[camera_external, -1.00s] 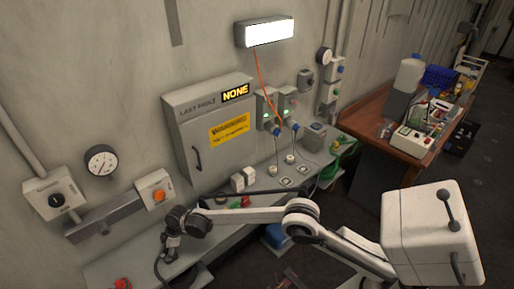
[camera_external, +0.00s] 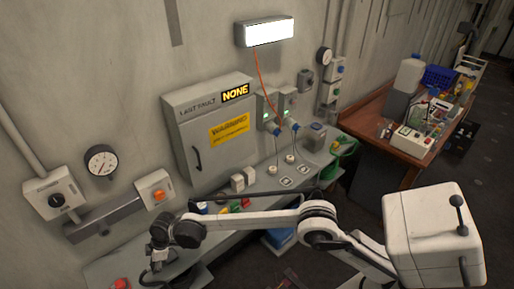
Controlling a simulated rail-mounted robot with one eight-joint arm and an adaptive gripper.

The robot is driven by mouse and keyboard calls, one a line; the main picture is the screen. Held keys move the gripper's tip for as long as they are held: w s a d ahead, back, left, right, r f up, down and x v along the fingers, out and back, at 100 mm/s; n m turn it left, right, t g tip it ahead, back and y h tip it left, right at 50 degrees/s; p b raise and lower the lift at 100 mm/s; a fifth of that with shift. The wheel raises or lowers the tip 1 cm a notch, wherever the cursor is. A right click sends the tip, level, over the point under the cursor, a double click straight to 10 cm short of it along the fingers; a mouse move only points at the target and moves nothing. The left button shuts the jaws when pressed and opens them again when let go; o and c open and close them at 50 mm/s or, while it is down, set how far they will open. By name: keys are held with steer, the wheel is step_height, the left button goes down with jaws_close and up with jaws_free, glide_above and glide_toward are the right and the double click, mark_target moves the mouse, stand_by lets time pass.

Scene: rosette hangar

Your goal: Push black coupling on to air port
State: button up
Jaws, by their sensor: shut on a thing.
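My gripper (camera_external: 153,269) points down low over the left part of the grey bench, at the lower left of the view. It is shut on the black coupling, which is too small and dark to make out clearly between the fingers. A dark hose curves down close beside the gripper. I cannot make out the air port for sure. The wrist and the low view hide part of the bench around the gripper.
A red button (camera_external: 121,284) sits on the bench left of the gripper. An orange-knobbed switch box (camera_external: 155,188) and a gauge (camera_external: 101,160) are on the wall behind. Small coloured items (camera_external: 222,208) lie behind the forearm. A grey cabinet (camera_external: 211,137) stands above the bench.

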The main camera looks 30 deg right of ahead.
steer(key=shift+s, duration=0.15)
steer(key=shift+a, duration=0.1)
stand_by(0.3)
steer(key=w+n+h+p, duration=0.1)
steer(key=n, duration=0.1)
steer(key=w+a+n+t+h+p, duration=0.1)
steer(key=w+n+h, duration=0.1)
steer(key=w+a+n+h+p, duration=0.1)
steer(key=n, duration=0.1)
steer(key=shift+w+a+r+t+h, duration=0.1)
steer(key=shift+w+r+t+h, duration=0.15)
steer(key=shift+r+t+h, duration=0.05)
steer(key=shift+n+p, duration=0.3)
